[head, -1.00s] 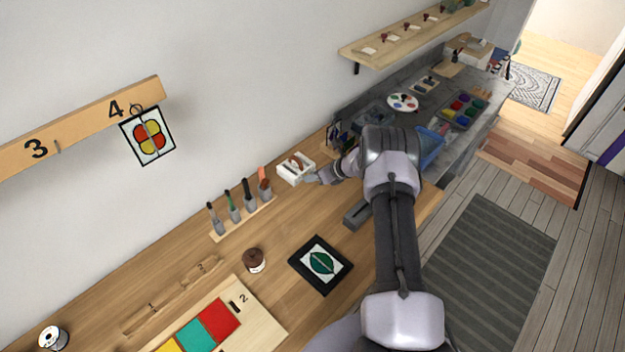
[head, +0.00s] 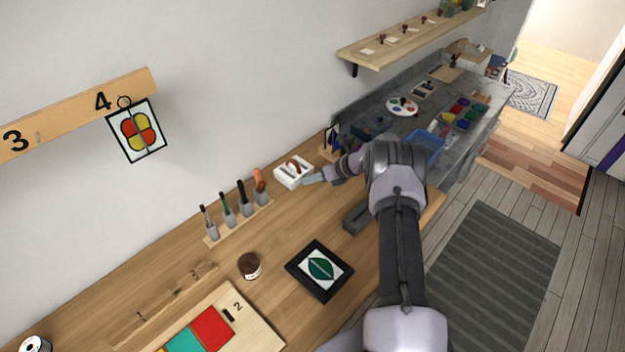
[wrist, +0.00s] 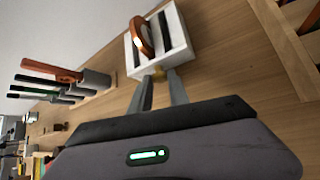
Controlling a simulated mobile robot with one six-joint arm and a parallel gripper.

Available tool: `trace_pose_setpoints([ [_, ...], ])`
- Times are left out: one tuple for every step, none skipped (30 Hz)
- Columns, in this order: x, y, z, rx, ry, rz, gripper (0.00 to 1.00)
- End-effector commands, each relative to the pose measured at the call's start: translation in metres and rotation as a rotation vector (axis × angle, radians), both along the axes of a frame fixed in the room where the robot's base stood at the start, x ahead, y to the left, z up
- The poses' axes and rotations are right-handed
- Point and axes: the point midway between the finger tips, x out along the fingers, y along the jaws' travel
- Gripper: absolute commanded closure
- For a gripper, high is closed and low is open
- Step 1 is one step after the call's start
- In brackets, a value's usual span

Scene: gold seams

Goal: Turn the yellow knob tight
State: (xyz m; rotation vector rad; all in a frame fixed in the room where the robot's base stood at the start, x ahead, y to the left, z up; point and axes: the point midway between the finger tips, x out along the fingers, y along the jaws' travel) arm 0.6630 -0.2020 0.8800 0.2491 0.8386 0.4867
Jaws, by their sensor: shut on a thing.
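A brown curved piece (wrist: 142,34) stands in a slot of the block. In the head view the white block (head: 286,180) rests on the wooden bench, with my gripper (head: 309,181) at its right side. The knob cannot be made out there.
A rack of upright tools (head: 240,203) stands left of the block. A brown jar (head: 249,266), a black-framed leaf panel (head: 320,270) and a grey block (head: 356,217) are nearer on the bench. A wooden shelf (head: 400,45) is on the wall above.

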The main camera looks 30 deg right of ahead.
Motion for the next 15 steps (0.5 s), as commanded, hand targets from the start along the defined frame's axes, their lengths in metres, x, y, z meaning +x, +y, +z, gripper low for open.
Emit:
trace_pose_setpoints([
  [0.001, 0.000, 0.002, 0.000, -0.003, -0.002, 0.74],
  [0.001, 0.000, 0.002, 0.000, -0.004, -0.002, 0.69],
  [0.001, 0.000, 0.002, 0.000, -0.004, -0.002, 0.69],
  [0.001, 0.000, 0.002, 0.000, -0.003, -0.001, 0.69],
  [0.001, 0.000, 0.002, 0.000, -0.003, -0.001, 0.69],
  [0.001, 0.000, 0.001, 0.000, -0.003, -0.001, 0.69],
  [0.001, 0.000, 0.001, 0.000, -0.003, -0.002, 0.69],
  [0.001, 0.000, 0.001, 0.000, -0.002, -0.001, 0.69],
  [0.001, 0.000, 0.001, 0.001, -0.002, -0.001, 0.69],
  [0.001, 0.000, 0.001, 0.001, -0.002, -0.001, 0.69],
  [0.000, -0.001, 0.002, 0.000, -0.002, -0.001, 0.69],
  [-0.001, -0.002, 0.003, 0.000, -0.002, -0.001, 0.69],
  [-0.002, -0.003, 0.005, 0.000, -0.002, -0.001, 0.69],
  [-0.004, -0.005, 0.008, 0.000, -0.002, -0.003, 0.69],
  [-0.007, -0.008, 0.012, 0.000, -0.002, -0.003, 0.69],
])
